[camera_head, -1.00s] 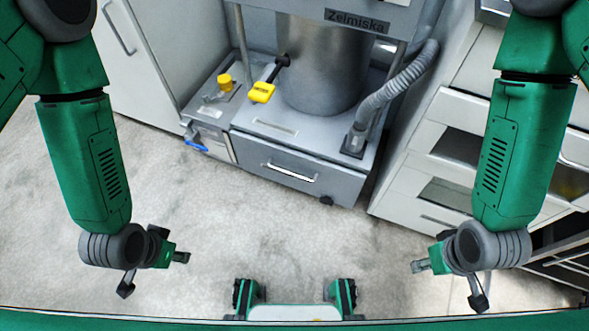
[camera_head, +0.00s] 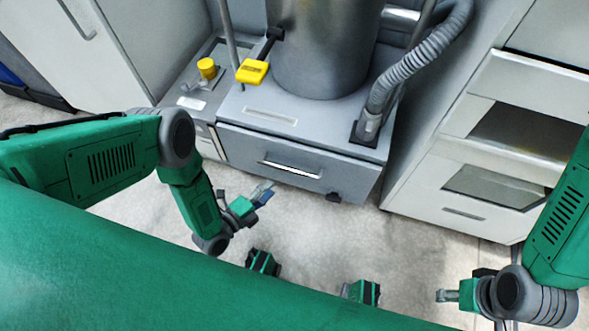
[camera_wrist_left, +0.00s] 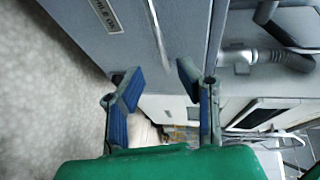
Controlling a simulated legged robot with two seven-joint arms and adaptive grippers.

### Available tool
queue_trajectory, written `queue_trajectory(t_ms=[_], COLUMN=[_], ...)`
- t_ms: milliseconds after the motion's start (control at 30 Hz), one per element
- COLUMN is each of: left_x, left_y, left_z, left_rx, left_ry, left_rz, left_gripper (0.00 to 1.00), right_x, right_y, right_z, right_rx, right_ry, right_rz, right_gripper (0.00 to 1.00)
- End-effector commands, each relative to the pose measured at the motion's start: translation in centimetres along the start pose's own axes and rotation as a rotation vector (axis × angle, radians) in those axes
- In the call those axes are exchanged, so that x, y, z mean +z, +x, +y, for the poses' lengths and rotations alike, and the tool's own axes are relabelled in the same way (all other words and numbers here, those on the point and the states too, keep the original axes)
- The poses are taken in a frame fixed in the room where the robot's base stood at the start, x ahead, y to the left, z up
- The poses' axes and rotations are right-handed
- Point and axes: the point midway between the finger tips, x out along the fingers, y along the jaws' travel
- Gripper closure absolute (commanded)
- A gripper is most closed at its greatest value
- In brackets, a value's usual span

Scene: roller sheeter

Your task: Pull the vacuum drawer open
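The vacuum drawer (camera_head: 328,172) is the wide grey front at the base of the machine. It looks closed in the head view. Its pale bar handle (camera_head: 291,170) runs across the front. My left gripper (camera_head: 262,192) is just below and left of the handle, apart from it. In the left wrist view my left gripper (camera_wrist_left: 160,80) is open, its blue-padded fingers apart with nothing between them. The grey drawer front (camera_wrist_left: 180,25) and the pale handle bar (camera_wrist_left: 157,35) are beyond the fingertips. My right gripper (camera_head: 447,295) is low at the right, away from the drawer; its fingers are unclear.
A metal cylinder (camera_head: 322,50) and ribbed hose (camera_head: 420,60) stand above the drawer. A yellow box (camera_head: 252,71) and yellow knob (camera_head: 207,68) are left of the cylinder. A white cabinet (camera_head: 450,170) stands close on the right. Pale floor (camera_head: 330,235) before the drawer is clear.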

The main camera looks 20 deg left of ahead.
Motion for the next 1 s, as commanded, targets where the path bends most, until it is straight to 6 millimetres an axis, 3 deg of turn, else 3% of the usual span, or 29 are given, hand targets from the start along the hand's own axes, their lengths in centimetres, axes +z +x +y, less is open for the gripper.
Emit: queue_trajectory(t_ms=[300, 500, 933, 967, 1000], left_x=[0.1, 0.0, 0.0, 0.1, 0.0], left_y=[7.0, 9.8, 10.9, 10.9, 10.9], left_z=[0.4, 0.3, 0.1, 0.1, 0.1], left_rx=[-0.002, 0.001, 0.003, 0.003, 0.003], left_ry=[-0.001, 0.0, -0.002, -0.002, -0.002], left_rz=[-0.001, 0.0, 0.0, 0.0, 0.0], left_gripper=[0.69, 0.69, 0.69, 0.73, 0.87], right_x=[0.2, 0.3, 0.3, 0.3, 0.3], right_y=[3.2, 4.3, 4.6, 4.6, 4.6], right_z=[-0.1, -0.1, -0.1, -0.1, -0.1], right_rx=[0.0, 0.0, 0.0, 0.0, 0.0], right_ry=[-0.001, 0.0, 0.0, 0.0, 0.0], right_rz=[-0.001, -0.001, -0.001, -0.001, -0.001], right_gripper=[0.6, 0.6, 0.6, 0.6, 0.6])
